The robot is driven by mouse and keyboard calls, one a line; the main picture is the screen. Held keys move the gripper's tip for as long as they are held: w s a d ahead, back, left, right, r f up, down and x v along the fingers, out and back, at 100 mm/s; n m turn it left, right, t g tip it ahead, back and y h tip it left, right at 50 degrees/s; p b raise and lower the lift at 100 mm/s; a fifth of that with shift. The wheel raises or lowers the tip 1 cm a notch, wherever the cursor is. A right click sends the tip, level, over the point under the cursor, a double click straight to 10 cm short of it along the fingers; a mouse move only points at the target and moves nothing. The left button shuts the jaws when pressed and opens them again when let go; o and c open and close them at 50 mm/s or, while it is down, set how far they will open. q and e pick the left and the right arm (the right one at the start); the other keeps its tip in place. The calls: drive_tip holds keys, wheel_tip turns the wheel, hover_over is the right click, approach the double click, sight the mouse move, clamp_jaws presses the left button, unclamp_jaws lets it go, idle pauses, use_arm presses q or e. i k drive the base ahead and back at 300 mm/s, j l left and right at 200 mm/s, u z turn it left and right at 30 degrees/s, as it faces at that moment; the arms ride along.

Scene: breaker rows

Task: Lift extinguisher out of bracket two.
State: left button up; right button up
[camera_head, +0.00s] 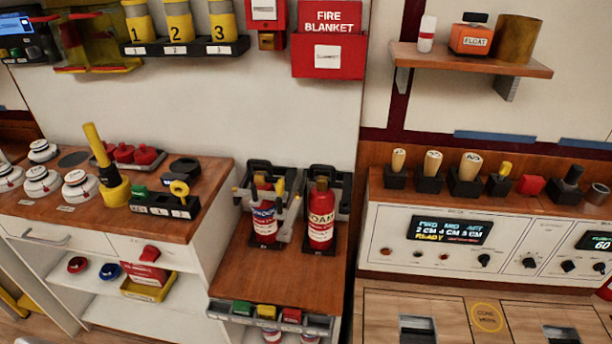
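Two small red extinguishers stand upright side by side on the low wooden counter in the head view. The left extinguisher (264,212) has a blue label, and grey and yellow bracket arms (289,213) stand around it. The right extinguisher (321,215) has a white label reading FOAM. Its dark bracket (343,192) stands behind and beside it. Small plates at their bases are too small to read, so I cannot tell which bracket is number two. Neither of my grippers is in view.
A worktop (215,165) with white detectors and a yellow torch-like tool (107,170) stands at left. A control console (450,240) stands at right. A wooden shelf (470,60) juts out at upper right. The counter (275,280) before the extinguishers is clear.

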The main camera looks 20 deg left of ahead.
sight(321, 197)
drive_tip(key=i+j, duration=0.1)
drive_tip(key=j, duration=0.3)
drive_tip(key=i+j, duration=0.1)
drive_tip(key=j, duration=0.3)
drive_tip(key=i+j, duration=0.1)
drive_tip(key=j, duration=0.3)
drive_tip(key=i+j, duration=0.1)
drive_tip(key=j, duration=0.25)
drive_tip(key=k+j+u, duration=0.05)
